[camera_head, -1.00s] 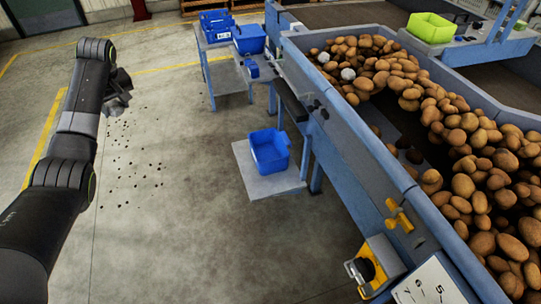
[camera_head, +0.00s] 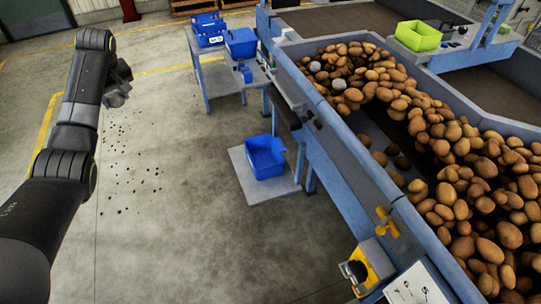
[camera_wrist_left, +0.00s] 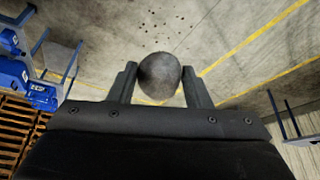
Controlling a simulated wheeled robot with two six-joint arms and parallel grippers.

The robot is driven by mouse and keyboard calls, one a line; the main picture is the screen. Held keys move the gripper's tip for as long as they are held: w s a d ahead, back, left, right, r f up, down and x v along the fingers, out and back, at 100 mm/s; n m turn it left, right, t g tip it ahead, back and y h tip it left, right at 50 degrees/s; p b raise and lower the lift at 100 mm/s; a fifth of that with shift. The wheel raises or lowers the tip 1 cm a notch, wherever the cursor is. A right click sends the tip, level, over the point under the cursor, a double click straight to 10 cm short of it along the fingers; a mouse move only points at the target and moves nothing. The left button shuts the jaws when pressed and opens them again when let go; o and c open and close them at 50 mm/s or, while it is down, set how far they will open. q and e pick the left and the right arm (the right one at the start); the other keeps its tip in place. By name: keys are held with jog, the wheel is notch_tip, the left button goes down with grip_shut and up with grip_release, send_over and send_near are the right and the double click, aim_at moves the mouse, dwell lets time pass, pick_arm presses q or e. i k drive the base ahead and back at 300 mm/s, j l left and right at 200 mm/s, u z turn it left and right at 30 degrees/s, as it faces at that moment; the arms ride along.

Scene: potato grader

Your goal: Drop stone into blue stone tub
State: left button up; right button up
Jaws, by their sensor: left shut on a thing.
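My left gripper (camera_head: 118,92) hangs at the left of the head view, over open floor. In the left wrist view (camera_wrist_left: 158,85) its two fingers are shut on a round dark grey stone (camera_wrist_left: 159,74). In the head view the stone is hard to make out against the gripper. A blue tub (camera_head: 265,157) stands on a low grey platform right of the gripper, well apart from it. Another blue tub (camera_head: 240,42) stands on the side table farther back. I cannot tell which is the stone tub. My right gripper is not in view.
The potato bed (camera_head: 440,150) fills the right, behind a blue-grey side wall. Two pale grey stones (camera_head: 338,84) lie among its potatoes. Blue crates (camera_head: 208,28) stand on the side table (camera_head: 222,84). A green bin (camera_head: 418,36) is at the back right. Dark crumbs dot the floor.

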aim_at(268, 156)
jog(key=i+j+z, duration=0.6)
jog(key=j+z, duration=0.2)
jog(key=i+j+z, duration=0.25)
jog(key=j, duration=0.25)
jog(key=j+z, duration=0.5)
jog(key=j, duration=0.3)
